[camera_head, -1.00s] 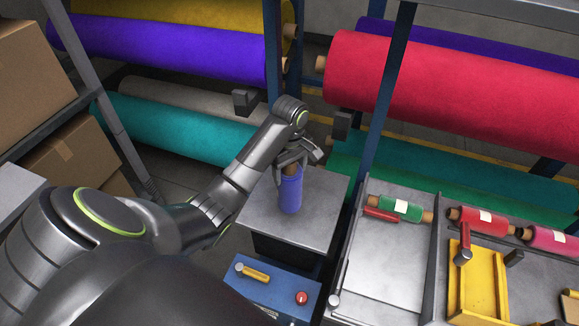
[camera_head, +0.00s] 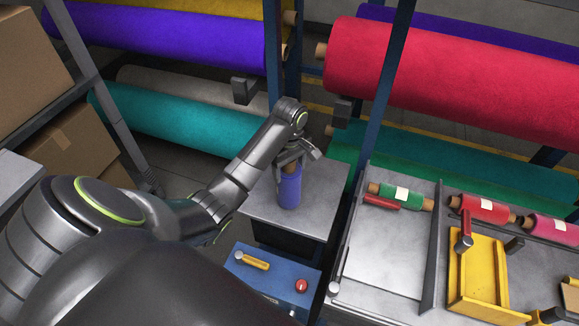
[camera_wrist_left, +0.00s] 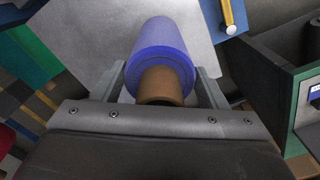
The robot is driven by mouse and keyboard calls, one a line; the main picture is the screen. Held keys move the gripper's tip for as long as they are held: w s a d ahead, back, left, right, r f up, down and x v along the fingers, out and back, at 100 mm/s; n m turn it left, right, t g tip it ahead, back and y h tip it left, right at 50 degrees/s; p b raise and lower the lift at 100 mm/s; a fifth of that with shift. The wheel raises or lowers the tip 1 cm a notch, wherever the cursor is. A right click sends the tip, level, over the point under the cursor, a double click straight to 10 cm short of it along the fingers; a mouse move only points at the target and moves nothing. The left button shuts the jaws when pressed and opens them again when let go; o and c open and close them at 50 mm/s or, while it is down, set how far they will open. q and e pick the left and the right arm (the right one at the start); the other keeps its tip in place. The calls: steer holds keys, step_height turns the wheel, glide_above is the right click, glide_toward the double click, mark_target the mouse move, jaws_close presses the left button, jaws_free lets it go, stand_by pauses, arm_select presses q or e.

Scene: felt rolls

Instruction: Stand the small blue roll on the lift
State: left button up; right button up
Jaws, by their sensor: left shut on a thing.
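The small blue roll (camera_head: 290,187) stands upright on or just above the grey top plate of the lift (camera_head: 321,215); I cannot tell whether its bottom touches. My left gripper (camera_head: 288,163) is shut on the roll near its upper end, with the brown core sticking up between the fingers. In the left wrist view the blue roll (camera_wrist_left: 162,45) and its core (camera_wrist_left: 161,87) lie between the two fingers (camera_wrist_left: 160,82), with the grey plate (camera_wrist_left: 85,42) beyond. My right gripper is not in view.
A blue control box (camera_head: 271,283) with a yellow lever (camera_head: 255,263) and red button (camera_head: 301,286) is in front of the lift. To the right, a bench holds a green roll (camera_head: 385,193), a red roll (camera_head: 478,208) and a yellow tray (camera_head: 478,308). Large felt rolls (camera_head: 440,80) hang behind.

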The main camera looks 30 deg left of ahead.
arm_select(q)
steer(key=shift+f, duration=0.45)
steer(key=o, duration=1.3)
steer(key=shift+c, duration=0.2)
steer(key=shift+r, duration=0.1)
